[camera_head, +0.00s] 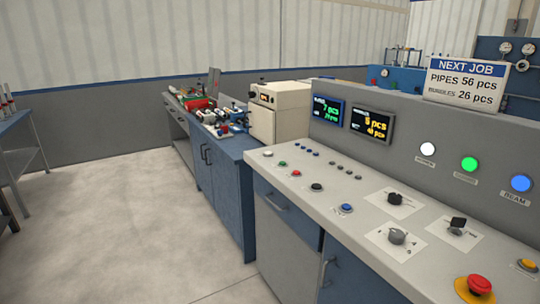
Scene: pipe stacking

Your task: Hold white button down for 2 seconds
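A small white button (268,153) sits at the far left end of the sloped grey control panel (310,204). It heads a row of buttons running towards the lower right: green (282,163), red (296,173), black (316,187) and blue (346,208). A round white lamp or button (428,149) also shows on the upright back panel, with a label under it too small to read surely. Neither of my grippers is in view, and nothing touches the white button.
Dark knobs (395,199) and a red mushroom button (480,285) on yellow stand on the panel's right part. Two displays (372,122) and a "NEXT JOB" sign (466,82) are behind. A cluttered blue workbench (228,148) adjoins on the left. The floor (120,220) is clear.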

